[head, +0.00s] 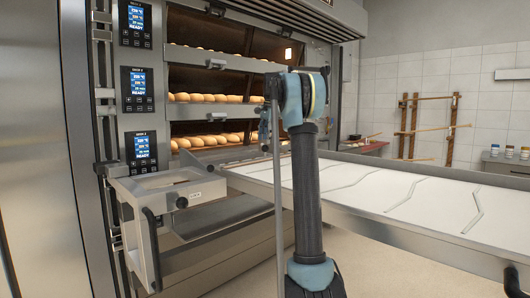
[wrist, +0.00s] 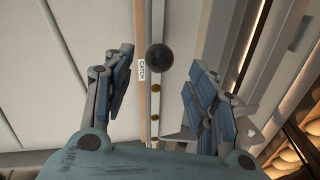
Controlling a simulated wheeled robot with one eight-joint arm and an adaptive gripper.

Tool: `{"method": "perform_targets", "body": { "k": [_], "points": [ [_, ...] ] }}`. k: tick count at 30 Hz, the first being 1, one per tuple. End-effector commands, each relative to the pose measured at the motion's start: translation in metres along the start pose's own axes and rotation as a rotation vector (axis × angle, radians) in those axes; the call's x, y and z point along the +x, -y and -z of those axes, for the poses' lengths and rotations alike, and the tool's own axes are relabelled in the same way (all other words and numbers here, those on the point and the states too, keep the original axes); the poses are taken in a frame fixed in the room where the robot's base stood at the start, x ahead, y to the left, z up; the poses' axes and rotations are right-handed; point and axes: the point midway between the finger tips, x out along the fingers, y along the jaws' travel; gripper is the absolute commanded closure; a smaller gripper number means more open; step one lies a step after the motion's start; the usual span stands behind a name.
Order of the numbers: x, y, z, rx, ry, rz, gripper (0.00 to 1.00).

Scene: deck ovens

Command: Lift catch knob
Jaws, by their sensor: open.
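The catch knob (wrist: 159,57) is a dark round ball in the wrist view, just right of a small white label (wrist: 142,68) reading CATCH. My gripper (wrist: 161,62) is open, with one blue-padded finger on each side of the knob in the picture. Clear gaps show between the knob and both fingers, and the fingers do not touch it. How far the knob lies beyond the fingertips I cannot tell. In the head view my arm hides most of the gripper and I cannot make out this knob.
The deck oven (head: 218,62) stands behind with loaves (head: 205,98) on its decks. A steel box (head: 165,190) with a dark knob and handle juts out at left. A long white loader surface (head: 400,195) extends right. Beige floor (head: 385,268) shows in front.

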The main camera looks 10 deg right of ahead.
Motion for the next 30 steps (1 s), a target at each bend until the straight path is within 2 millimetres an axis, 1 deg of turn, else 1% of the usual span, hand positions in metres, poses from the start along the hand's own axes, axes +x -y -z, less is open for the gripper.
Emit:
{"method": "perform_targets", "body": {
  "k": [3, 6, 12, 17, 24, 25, 26, 27, 29, 30],
  "points": [
    [0.021, 0.000, 0.000, 0.000, 0.000, 0.000, 0.48],
    [0.036, 0.000, -0.001, -0.001, 0.000, 0.000, 0.48],
    [0.057, 0.000, -0.001, -0.001, 0.000, 0.000, 0.48],
    [0.062, 0.000, -0.001, -0.001, 0.000, 0.000, 0.48],
    [0.063, 0.000, -0.001, -0.001, 0.000, 0.000, 0.48],
    [0.063, 0.000, -0.001, -0.001, 0.000, 0.000, 0.52],
    [0.063, 0.001, -0.001, -0.002, 0.000, 0.000, 0.59],
    [0.063, 0.001, -0.001, -0.002, 0.000, 0.000, 0.68],
    [0.063, 0.001, -0.001, -0.002, 0.000, 0.000, 0.82],
    [0.063, 0.001, -0.002, -0.002, 0.000, 0.000, 0.91]
  ]
}}
